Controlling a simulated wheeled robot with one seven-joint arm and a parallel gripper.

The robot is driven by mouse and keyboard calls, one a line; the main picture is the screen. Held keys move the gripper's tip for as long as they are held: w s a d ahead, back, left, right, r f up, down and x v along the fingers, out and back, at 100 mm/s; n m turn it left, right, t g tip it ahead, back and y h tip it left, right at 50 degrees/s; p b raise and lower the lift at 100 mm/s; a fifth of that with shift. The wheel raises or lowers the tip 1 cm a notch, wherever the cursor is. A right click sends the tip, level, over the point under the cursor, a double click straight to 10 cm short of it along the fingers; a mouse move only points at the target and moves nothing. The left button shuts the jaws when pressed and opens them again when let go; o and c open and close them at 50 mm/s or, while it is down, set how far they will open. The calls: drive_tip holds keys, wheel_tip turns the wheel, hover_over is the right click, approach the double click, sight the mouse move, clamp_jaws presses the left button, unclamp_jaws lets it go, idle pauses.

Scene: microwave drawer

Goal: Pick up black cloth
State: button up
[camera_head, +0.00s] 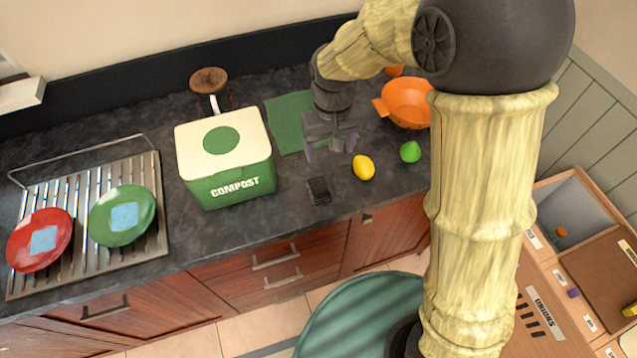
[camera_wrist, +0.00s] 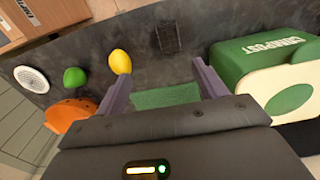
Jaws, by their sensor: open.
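A small black cloth (camera_head: 319,191) lies on the dark countertop near its front edge, to the right of the compost bin. It also shows in the wrist view as a dark ribbed patch (camera_wrist: 168,38) near the top, hard to tell from the counter. My gripper (camera_head: 331,150) is above the counter, behind the black cloth, over the front part of a green mat (camera_head: 285,113). In the wrist view its two purple fingers (camera_wrist: 162,85) are spread wide with nothing between them. The cloth is apart from the fingers.
A green and white compost bin (camera_head: 229,187) stands left of the cloth. A lemon (camera_head: 363,167), a lime (camera_head: 410,152) and an orange colander (camera_head: 407,102) are to the right. A rack (camera_head: 72,238) with red and green plates is far left. Counter around the cloth is clear.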

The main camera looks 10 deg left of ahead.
drive_tip(key=shift+s+a+r+n, duration=0.15)
drive_tip(key=shift+a+n, duration=0.15)
drive_tip(key=shift+a, duration=0.6)
drive_tip(key=p, duration=0.3)
hover_over(319, 188)
drive_tip(key=f, duration=1.2)
drive_tip(key=shift+s+d+f, duration=0.1)
drive_tip(key=shift+d+f, duration=0.1)
drive_tip(key=shift+d, duration=0.05)
drive_tip(key=shift+f, duration=0.1)
drive_tip(key=shift+a+f+p, duration=0.15)
drive_tip(key=shift+f+p, duration=0.5)
drive_tip(key=shift+f, duration=0.6)
drive_tip(key=shift+a+f+p, duration=0.15)
drive_tip(key=shift+f+p, duration=0.45)
drive_tip(key=shift+f, duration=0.65)
